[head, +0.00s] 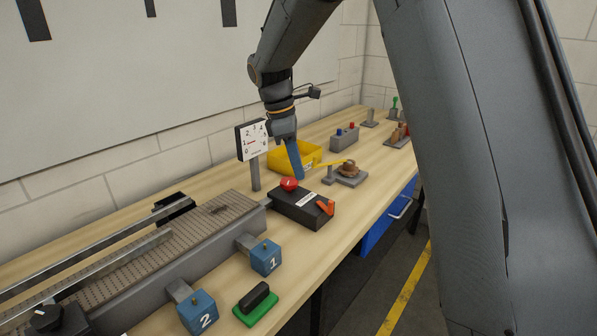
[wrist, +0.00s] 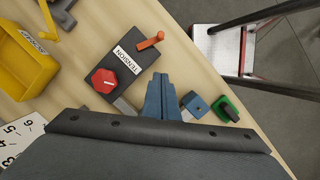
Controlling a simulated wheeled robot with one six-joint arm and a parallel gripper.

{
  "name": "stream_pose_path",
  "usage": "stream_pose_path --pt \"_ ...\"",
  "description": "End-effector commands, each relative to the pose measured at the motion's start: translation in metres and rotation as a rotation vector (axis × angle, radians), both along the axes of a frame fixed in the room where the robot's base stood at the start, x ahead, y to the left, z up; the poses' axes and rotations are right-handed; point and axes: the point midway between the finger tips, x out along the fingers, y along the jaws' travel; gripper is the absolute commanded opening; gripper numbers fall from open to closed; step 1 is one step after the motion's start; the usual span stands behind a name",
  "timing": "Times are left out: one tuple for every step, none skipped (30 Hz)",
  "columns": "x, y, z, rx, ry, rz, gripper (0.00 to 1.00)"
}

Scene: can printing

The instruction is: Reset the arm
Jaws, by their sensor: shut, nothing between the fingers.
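My gripper (head: 299,175) points down over the workbench, with its blue fingers together and nothing between them. In the head view it is just above and behind the red knob (head: 289,184) of the black tension box (head: 304,207). In the wrist view the shut fingertips (wrist: 161,77) show beside the tension box (wrist: 125,61), to the right of its red knob (wrist: 104,81). The fingers appear apart from the box, though the exact height is hard to tell. An orange lever (wrist: 150,41) sits at the box's far end.
A conveyor (head: 150,255) runs along the bench at left, with blue blocks numbered 1 (head: 266,258) and 2 (head: 199,312) beside it. A dial sign (head: 252,140) stands on a post close to my gripper. A yellow bin (head: 312,154) sits behind. A green-based switch (head: 256,305) is in front.

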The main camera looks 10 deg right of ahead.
Motion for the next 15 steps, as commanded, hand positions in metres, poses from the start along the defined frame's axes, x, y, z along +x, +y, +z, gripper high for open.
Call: stream_pose_path --pt "0.000 0.000 0.000 0.000 0.000 0.000 0.00" --pt "0.000 0.000 0.000 0.000 0.000 0.000 0.00" --pt "0.000 0.000 0.000 0.001 -0.001 -0.002 0.00" --pt "-0.001 -0.001 -0.001 0.002 -0.002 -0.007 0.00" --pt "-0.003 -0.002 -0.001 0.004 -0.005 -0.016 0.00" --pt "-0.007 -0.003 -0.003 0.009 -0.012 -0.039 0.00" --pt "-0.011 -0.005 -0.005 0.016 -0.019 -0.064 0.00" --pt "-0.017 -0.008 -0.008 0.023 -0.028 -0.096 0.00" --pt "-0.026 -0.013 -0.013 0.036 -0.045 -0.153 0.00" --pt "-0.035 -0.016 -0.018 0.047 -0.059 -0.203 0.00" --pt "-0.045 -0.020 -0.023 0.060 -0.075 -0.261 0.00" --pt "-0.060 -0.026 -0.030 0.079 -0.097 -0.347 0.00" --pt "-0.072 -0.029 -0.036 0.093 -0.114 -0.417 0.00" --pt "-0.084 -0.033 -0.042 0.108 -0.132 -0.487 0.00" --pt "-0.101 -0.038 -0.049 0.128 -0.156 -0.585 0.00"
